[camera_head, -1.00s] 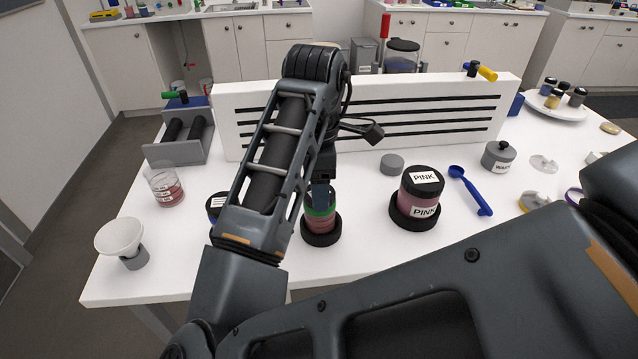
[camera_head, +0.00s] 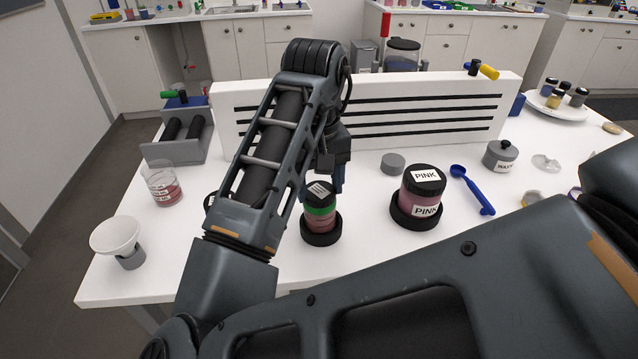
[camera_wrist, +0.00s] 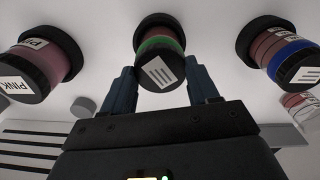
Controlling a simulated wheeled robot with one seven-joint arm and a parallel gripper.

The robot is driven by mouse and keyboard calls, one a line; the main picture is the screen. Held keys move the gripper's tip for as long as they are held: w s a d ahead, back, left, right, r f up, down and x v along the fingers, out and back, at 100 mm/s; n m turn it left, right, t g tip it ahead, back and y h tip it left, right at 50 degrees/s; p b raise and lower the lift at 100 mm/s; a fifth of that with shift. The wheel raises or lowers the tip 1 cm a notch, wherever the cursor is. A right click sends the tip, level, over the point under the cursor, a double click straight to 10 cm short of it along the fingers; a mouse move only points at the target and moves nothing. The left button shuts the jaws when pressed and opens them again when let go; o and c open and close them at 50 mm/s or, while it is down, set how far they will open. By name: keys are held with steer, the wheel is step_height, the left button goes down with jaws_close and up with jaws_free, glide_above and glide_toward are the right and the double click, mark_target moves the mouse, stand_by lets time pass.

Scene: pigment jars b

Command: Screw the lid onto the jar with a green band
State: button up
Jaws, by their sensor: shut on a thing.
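The jar with the green band (camera_head: 319,222) holds reddish pigment and stands upright in a black ring holder (camera_head: 321,239). A black lid (camera_head: 319,191) with a striped white label sits on top of it, above the green band. My gripper (camera_head: 324,190) comes from behind the jar. Its two dark blue fingers are on either side of the lid and shut on it. In the wrist view the lid (camera_wrist: 158,73) shows between the fingers, with the green band (camera_wrist: 159,43) just beyond. Whether the lid is fully seated cannot be told.
A larger PINK jar (camera_head: 422,207) stands to the right, with a blue spoon (camera_head: 472,190) beyond. A blue-banded jar (camera_wrist: 293,56) on the other side is mostly hidden by my arm in the head view. A white slotted panel (camera_head: 420,120) stands close behind.

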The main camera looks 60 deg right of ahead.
mark_target(319, 192)
steer(key=shift+m, duration=1)
steer(key=o, duration=1.5)
steer(key=shift+c, duration=0.2)
step_height(319, 192, up, 8)
steer(key=shift+a+f+p, duration=0.1)
steer(key=shift+a+p, duration=0.05)
steer(key=shift+p, duration=0.15)
